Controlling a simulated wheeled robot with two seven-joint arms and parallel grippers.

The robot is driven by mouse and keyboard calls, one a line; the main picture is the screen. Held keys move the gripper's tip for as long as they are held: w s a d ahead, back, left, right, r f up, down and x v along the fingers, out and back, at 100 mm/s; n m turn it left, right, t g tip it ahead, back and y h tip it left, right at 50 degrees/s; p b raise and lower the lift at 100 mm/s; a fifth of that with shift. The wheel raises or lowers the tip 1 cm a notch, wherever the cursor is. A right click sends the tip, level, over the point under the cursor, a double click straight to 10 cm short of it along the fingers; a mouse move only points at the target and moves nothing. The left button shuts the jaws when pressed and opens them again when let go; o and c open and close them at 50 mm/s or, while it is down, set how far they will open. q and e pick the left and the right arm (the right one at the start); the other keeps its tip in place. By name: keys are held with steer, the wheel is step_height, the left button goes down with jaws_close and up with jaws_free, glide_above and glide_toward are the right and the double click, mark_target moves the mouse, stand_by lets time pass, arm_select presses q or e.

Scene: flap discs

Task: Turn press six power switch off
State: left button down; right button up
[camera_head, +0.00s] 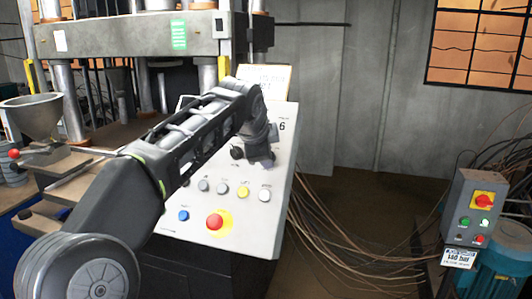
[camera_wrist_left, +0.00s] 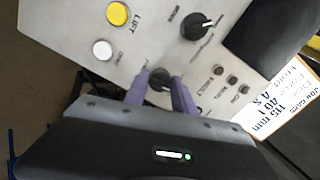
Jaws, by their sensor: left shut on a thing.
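The grey sloped control panel marked 6 (camera_head: 286,215) stands in front of the press in the head view. My left arm reaches across it, and my left gripper (camera_head: 262,158) is at its upper right part. In the left wrist view my left gripper (camera_wrist_left: 160,88) has its two purple fingers on either side of a dark round knob (camera_wrist_left: 160,77), shut on it. The knob's label is too blurred to read, and its turn position is hidden by the fingers. My right gripper is not in view.
Another black knob (camera_wrist_left: 197,26) with a white pointer sits close by. The yellow button (camera_head: 243,191), white button (camera_head: 265,194) and red emergency stop (camera_head: 215,222) are below. A separate switch box (camera_head: 474,215) stands at right. Loose cables (camera_head: 330,235) cover the floor between.

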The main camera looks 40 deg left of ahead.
arm_select(q)
steer(key=n, duration=0.4)
steer(key=shift+r+n, duration=0.2)
steer(key=shift+n, duration=0.1)
steer(key=shift+a, duration=0.1)
steer(key=c, duration=1.4)
jaws_free()
steer(key=shift+c, duration=0.2)
steer(key=o, duration=0.4)
steer(key=shift+f, duration=0.15)
steer(key=shift+s, duration=0.1)
steer(key=v, duration=0.7)
steer(key=shift+s+r+b, duration=0.25)
steer(key=shift+r+b, duration=0.05)
steer(key=shift+b, duration=0.1)
